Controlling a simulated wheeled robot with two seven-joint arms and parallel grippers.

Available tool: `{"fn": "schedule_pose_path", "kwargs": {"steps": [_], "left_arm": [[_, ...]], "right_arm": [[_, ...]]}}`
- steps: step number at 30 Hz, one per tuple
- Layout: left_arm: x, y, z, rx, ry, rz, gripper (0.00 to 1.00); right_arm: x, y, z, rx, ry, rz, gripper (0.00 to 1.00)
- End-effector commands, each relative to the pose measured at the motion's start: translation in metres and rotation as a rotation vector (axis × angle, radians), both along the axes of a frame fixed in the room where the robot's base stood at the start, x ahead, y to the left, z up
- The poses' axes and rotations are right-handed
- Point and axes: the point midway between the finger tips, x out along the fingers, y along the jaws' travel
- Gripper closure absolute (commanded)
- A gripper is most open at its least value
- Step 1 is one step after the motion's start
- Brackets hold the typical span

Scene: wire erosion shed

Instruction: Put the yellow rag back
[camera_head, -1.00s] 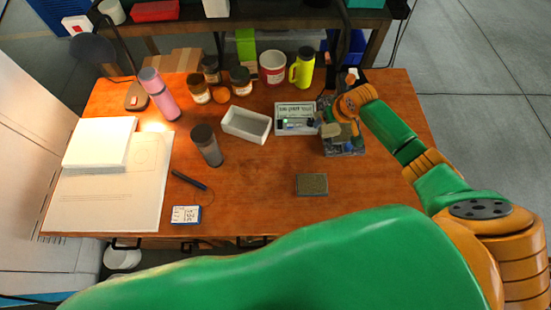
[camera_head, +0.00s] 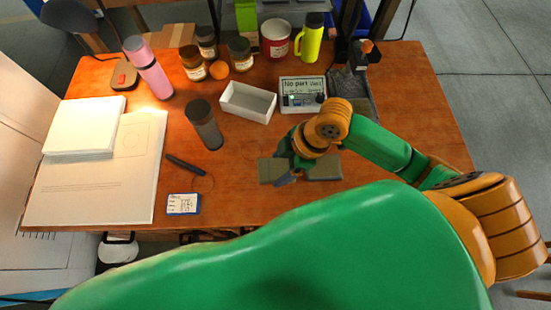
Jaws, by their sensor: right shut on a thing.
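My right gripper (camera_head: 285,172) is over the front middle of the wooden table, seen from above and partly hidden by its own wrist. It is shut on a dull olive-yellow flat piece, which looks like the yellow rag (camera_head: 269,169); the rag sticks out to the left of the fingers. A flat grey-olive pad (camera_head: 325,167) is just to the right of the gripper. I cannot tell how high the rag is above the table. My left gripper is not in view.
A dark tray (camera_head: 364,104) stands at the right. A white box (camera_head: 248,101), a "No part" display (camera_head: 303,92), a dark cylinder (camera_head: 203,124), a pen (camera_head: 186,165) and a card (camera_head: 183,204) are around. Jars, a pink bottle (camera_head: 148,68) and a yellow flask (camera_head: 309,40) stand behind.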

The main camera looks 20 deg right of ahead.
Motion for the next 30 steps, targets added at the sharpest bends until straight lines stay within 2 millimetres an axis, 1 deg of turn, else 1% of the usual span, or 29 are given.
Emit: {"fn": "schedule_pose_path", "kwargs": {"steps": [1,3,4,6,11,15,16,26,27,29,30], "left_arm": [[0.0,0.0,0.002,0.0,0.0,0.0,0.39],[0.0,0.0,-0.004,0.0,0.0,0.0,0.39],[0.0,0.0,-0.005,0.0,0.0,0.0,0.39],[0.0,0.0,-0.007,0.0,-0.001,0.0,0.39],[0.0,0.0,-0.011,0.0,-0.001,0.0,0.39],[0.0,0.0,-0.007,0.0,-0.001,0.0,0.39],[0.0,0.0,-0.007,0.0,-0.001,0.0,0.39],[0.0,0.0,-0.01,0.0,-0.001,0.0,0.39],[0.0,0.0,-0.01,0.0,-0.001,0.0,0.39],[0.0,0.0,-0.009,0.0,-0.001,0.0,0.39],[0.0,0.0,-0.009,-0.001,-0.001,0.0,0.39]], "right_arm": [[0.017,-0.004,-0.006,0.001,0.001,-0.008,0.87],[0.032,-0.007,-0.027,0.002,0.004,-0.007,0.87],[0.038,-0.008,-0.035,0.003,0.003,-0.007,0.87],[0.049,-0.011,-0.048,0.002,0.001,-0.005,0.87],[0.065,-0.014,-0.067,0.002,0.0,-0.004,0.87],[0.065,-0.015,-0.091,0.001,0.001,-0.004,0.87],[0.065,-0.015,-0.094,0.001,0.0,-0.004,0.87],[0.065,-0.015,-0.099,0.0,-0.003,-0.002,0.87],[0.065,-0.015,-0.098,-0.001,-0.002,-0.002,0.18],[0.065,-0.015,-0.098,0.0,-0.003,-0.002,0.02],[0.065,-0.015,-0.098,0.0,-0.003,-0.002,0.0]]}}
